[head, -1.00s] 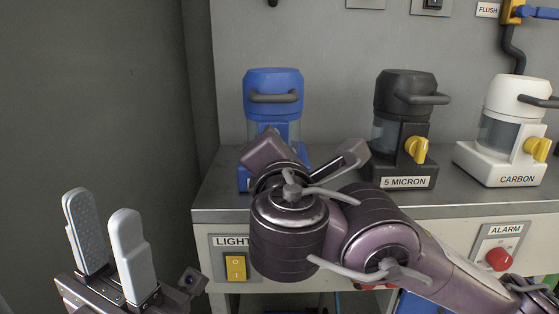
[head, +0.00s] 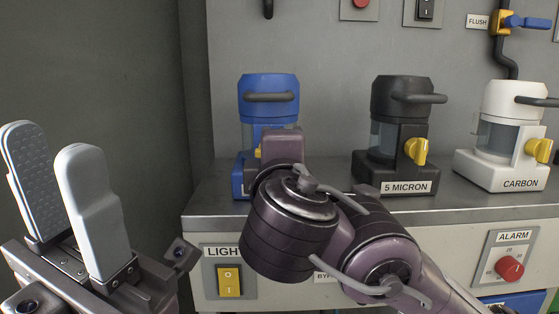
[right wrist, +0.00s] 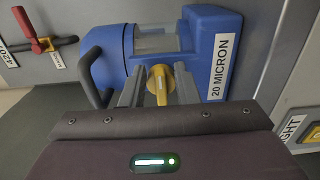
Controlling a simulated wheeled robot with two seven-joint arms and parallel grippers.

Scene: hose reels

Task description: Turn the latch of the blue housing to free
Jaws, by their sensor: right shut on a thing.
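The blue housing (head: 268,90) stands at the left end of the bench, with its label reading 20 MICRON in the right wrist view (right wrist: 205,45). Its yellow latch (right wrist: 160,80) sits on the front face, the handle pointing down in that picture. My right gripper (right wrist: 158,88) is shut on the latch handle, one grey finger at each side. In the head view my right wrist covers the lower front of the housing, and only a yellow sliver of the latch shows. My left gripper (head: 56,165) is open and empty, at the left, away from the bench.
A black 5 MICRON housing (head: 400,100) and a white CARBON housing (head: 515,105) stand to the right, each with a yellow latch. The bench front carries a yellow light switch (head: 229,281) and a red alarm knob (head: 509,268). A red-handled valve (right wrist: 38,42) shows beside the blue housing.

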